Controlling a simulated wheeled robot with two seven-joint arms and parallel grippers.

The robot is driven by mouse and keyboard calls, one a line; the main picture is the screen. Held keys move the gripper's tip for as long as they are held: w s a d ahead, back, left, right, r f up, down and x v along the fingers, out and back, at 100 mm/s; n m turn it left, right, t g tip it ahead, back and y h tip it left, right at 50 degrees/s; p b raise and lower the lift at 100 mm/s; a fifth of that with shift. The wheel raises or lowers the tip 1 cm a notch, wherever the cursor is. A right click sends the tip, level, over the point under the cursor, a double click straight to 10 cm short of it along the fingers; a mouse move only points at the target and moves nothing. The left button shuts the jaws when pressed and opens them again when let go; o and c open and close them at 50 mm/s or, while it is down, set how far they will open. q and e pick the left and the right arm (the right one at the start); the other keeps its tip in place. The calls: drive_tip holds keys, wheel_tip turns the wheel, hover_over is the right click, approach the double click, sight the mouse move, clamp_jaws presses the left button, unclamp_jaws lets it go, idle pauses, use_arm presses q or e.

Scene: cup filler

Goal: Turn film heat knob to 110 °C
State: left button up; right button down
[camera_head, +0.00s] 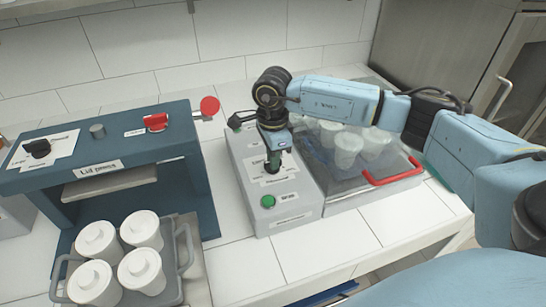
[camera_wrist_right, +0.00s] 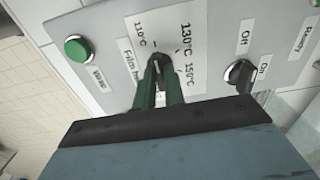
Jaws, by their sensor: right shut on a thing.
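The film heat knob (camera_wrist_right: 159,64) is a small dark knob on the grey control box (camera_head: 297,207). In the right wrist view, labels reading 110°C, 130°C and 150°C surround it. My right gripper (camera_head: 273,163) comes down onto the box from above. In the wrist view its two green fingers (camera_wrist_right: 160,72) are shut on the knob from both sides. The fingers hide most of the knob, so I cannot tell which mark it points to. My left gripper is not in view.
A green button (camera_head: 267,201) and an Off/On knob (camera_wrist_right: 239,73) flank the heat knob. A clear-lidded tray with a red handle (camera_head: 395,172) and white cups stands right of the box. A blue press (camera_head: 110,150) and a grey tray (camera_head: 184,262) of lidded cups stand left.

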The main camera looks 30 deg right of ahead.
drive_tip(key=shift+r, duration=0.1)
drive_tip(key=c, duration=1.5)
unclamp_jaws()
wheel_tip(320, 180, up, 13)
drive_tip(key=shift+r, duration=0.15)
